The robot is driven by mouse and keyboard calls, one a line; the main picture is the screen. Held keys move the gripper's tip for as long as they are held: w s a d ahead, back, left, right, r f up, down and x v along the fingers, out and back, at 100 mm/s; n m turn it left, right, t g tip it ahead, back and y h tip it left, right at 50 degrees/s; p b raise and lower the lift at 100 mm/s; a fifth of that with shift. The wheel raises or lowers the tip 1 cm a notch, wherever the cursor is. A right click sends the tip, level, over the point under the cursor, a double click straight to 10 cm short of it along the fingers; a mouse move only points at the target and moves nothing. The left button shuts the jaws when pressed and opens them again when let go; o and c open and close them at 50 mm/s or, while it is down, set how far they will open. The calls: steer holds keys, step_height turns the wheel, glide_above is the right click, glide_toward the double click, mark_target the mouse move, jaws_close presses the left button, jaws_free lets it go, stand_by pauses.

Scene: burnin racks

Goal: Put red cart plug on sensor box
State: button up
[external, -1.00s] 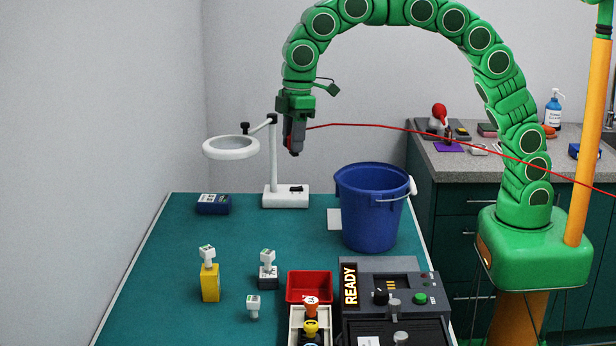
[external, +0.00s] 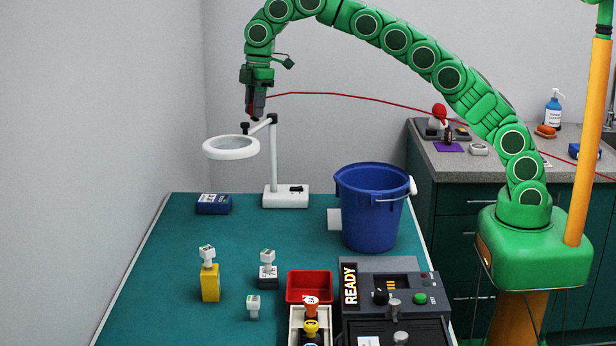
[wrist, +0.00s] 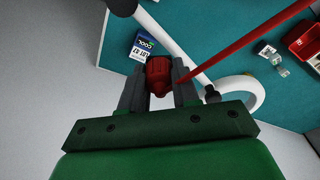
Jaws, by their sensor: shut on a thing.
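The red cart plug (wrist: 158,74) is between the two fingers of my gripper (wrist: 158,88) in the wrist view. Its red cable (external: 330,94) runs off to the right across the room. In the external view my gripper (external: 255,108) is shut, pointing down, high above the back of the bench near the magnifier lamp's arm. The plug is too small there to make out well. No box reads clearly as the sensor box. A blue box (external: 213,204) with a white label lies at the back left. It also shows in the wrist view (wrist: 140,46), below the plug.
The white ring lamp (external: 231,148) stands close below my gripper. A blue bucket (external: 370,210) is right of it. A yellow block (external: 210,284), a red bin (external: 309,287) and a grey READY station (external: 393,300) are in front. The middle-left bench top is clear.

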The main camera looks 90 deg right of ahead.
steer(key=shift+w+f, duration=0.3)
steer(key=shift+w, duration=0.4)
steer(key=m, duration=0.1)
glide_above(223, 199)
step_height(223, 199, down, 12)
steer(key=shift+s+d+f, duration=0.1)
steer(key=shift+f, duration=2.35)
steer(key=shift+s+d+f, duration=0.1)
steer(key=shift+f, duration=2.3)
steer(key=shift+f, duration=0.1)
steer(key=o, duration=1)
steer(key=shift+o, duration=0.2)
step_height(223, 199, up, 10)
steer(key=shift+s, duration=0.15)
